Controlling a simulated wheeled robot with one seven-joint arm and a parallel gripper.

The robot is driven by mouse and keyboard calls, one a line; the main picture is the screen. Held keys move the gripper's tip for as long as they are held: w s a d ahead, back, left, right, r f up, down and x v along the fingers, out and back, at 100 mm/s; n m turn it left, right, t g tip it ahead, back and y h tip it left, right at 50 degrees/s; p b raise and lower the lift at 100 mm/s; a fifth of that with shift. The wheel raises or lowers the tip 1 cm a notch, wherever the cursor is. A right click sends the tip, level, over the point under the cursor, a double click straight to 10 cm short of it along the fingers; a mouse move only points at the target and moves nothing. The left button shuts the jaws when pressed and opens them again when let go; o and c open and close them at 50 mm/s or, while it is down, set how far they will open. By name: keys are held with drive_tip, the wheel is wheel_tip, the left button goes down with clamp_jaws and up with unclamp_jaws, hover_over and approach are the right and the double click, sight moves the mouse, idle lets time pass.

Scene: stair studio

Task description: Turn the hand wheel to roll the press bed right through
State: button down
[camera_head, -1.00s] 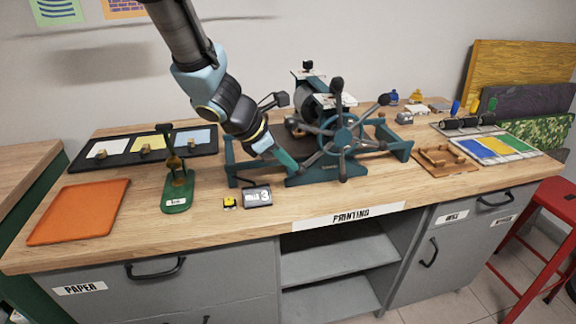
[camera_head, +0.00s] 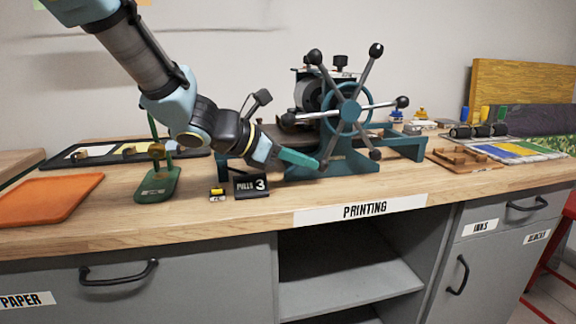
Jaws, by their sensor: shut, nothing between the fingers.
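The teal press stands on the wooden bench, with its hand wheel (camera_head: 346,117) facing me. The wheel has a teal rim and several grey spokes ending in black knobs. My gripper (camera_head: 316,164) has teal fingers, shut and empty. Its tip is at the lower left of the wheel, close to a lower-left knob (camera_head: 323,166); I cannot tell whether they touch. The press frame (camera_head: 402,144) reaches out to the right. The press bed (camera_head: 290,128) is largely hidden behind my arm and the wheel.
A black counter block reading "PULLS 3" (camera_head: 251,186) and a small yellow item (camera_head: 217,192) stand in front of the press. A green stand (camera_head: 158,184) and an orange tray (camera_head: 45,199) are left. A brown wooden tray (camera_head: 464,160) is right.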

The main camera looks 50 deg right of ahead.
sight(328, 189)
drive_tip(key=shift+s+d+f+g+h+b, duration=0.35)
drive_tip(key=shift+d+f+h+b, duration=0.25)
drive_tip(key=shift+b, duration=1.4)
drive_tip(key=shift+s+d+f+g+h+b, duration=0.35)
drive_tip(key=shift+f+b, duration=0.4)
drive_tip(key=shift+b, duration=1.2)
drive_tip(key=b, duration=0.1)
drive_tip(key=s+d+h+b, duration=0.1)
drive_tip(key=b, duration=0.1)
drive_tip(key=shift+d+f+n+h, duration=0.15)
drive_tip(key=shift+n+h, duration=0.1)
drive_tip(key=shift+n, duration=0.05)
drive_tip(key=shift+s+d+b, duration=0.35)
drive_tip(key=shift+d+b, duration=0.25)
drive_tip(key=shift+b, duration=0.25)
